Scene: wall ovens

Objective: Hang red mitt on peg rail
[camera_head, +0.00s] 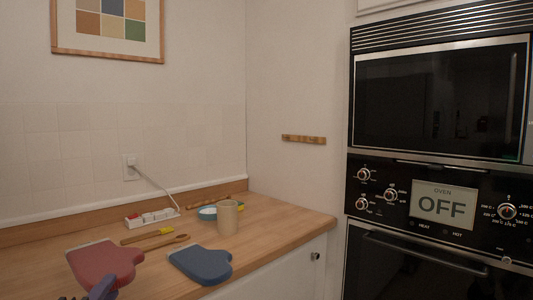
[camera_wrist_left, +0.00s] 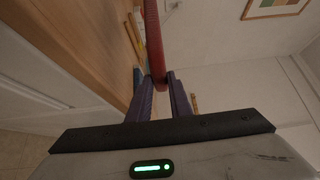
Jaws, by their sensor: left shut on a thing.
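The red mitt (camera_head: 105,262) is at the lower left of the head view, over the wooden counter. My left gripper (camera_head: 102,291) is at its near edge, partly cut off by the bottom of the picture. In the left wrist view, the fingers (camera_wrist_left: 160,84) are shut on the red mitt (camera_wrist_left: 154,40), which is seen edge-on and looks clear of the counter. The peg rail (camera_head: 304,139) is a small wooden strip on the wall left of the ovens, with nothing hanging on it. My right gripper is not in view.
A blue mitt (camera_head: 201,265) lies on the counter (camera_head: 285,222). Behind it are a wooden spoon (camera_head: 168,244), a beige cup (camera_head: 228,217), a teal-rimmed bowl (camera_head: 207,213) and a power strip (camera_head: 152,218). The wall ovens (camera_head: 440,150) stand at the right. The counter's right end is clear.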

